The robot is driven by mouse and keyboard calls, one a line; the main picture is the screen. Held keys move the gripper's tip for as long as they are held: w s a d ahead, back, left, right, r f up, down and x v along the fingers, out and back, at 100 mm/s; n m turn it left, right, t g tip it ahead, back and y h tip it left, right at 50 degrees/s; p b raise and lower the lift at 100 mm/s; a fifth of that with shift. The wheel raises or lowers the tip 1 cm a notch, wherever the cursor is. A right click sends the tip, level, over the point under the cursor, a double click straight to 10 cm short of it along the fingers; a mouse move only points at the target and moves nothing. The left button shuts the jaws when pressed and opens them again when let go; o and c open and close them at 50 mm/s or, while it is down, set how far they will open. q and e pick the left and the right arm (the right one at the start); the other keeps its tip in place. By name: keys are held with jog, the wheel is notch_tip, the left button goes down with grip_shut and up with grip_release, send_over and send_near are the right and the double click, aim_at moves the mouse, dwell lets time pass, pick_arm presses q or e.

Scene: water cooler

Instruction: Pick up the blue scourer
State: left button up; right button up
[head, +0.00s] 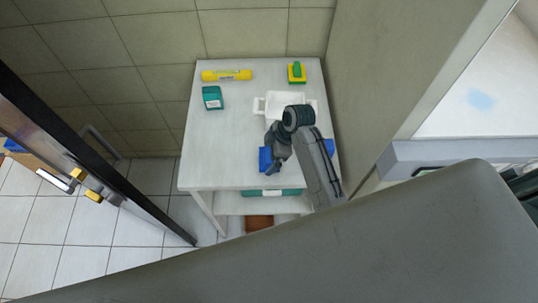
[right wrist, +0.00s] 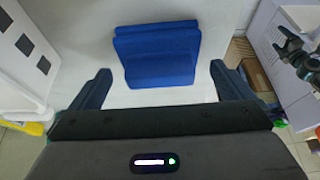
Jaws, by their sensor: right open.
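The blue scourer (right wrist: 158,52) lies on the white table, seen from above in the right wrist view. In the head view, blue (head: 264,160) shows beside my right gripper (head: 274,152), and more blue shows right of the arm; the arm hides what lies between. My right gripper is open and empty. Its two fingers stand wide apart in the right wrist view (right wrist: 160,86), with the scourer between and beyond them, apart from both. A grey jointed part (right wrist: 297,52) at that view's right edge looks like my left gripper; its jaws are unclear.
The white table (head: 232,140) also holds a white tray (head: 310,103), a yellow bottle (head: 226,75), a green box (head: 212,97) and a yellow-green sponge (head: 297,76). A wall stands close on the table's right.

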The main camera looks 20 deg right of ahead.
aim_at(268, 153)
jog(key=shift+a+f, duration=0.2)
jog(key=shift+f, duration=0.15)
jog(key=shift+w+f, duration=0.1)
jog(key=shift+f, duration=0.1)
pick_arm(q)
jog(key=shift+a+r, duration=0.2)
jog(key=shift+a, duration=0.1)
pick_arm(e)
jog(key=c, duration=1)
notch_tip(268, 153, up, 9)
jog(key=b, duration=0.3)
jog(key=shift+r, duration=0.55)
pick_arm(q)
notch_tip(268, 153, down, 3)
jog(key=shift+f, duration=0.2)
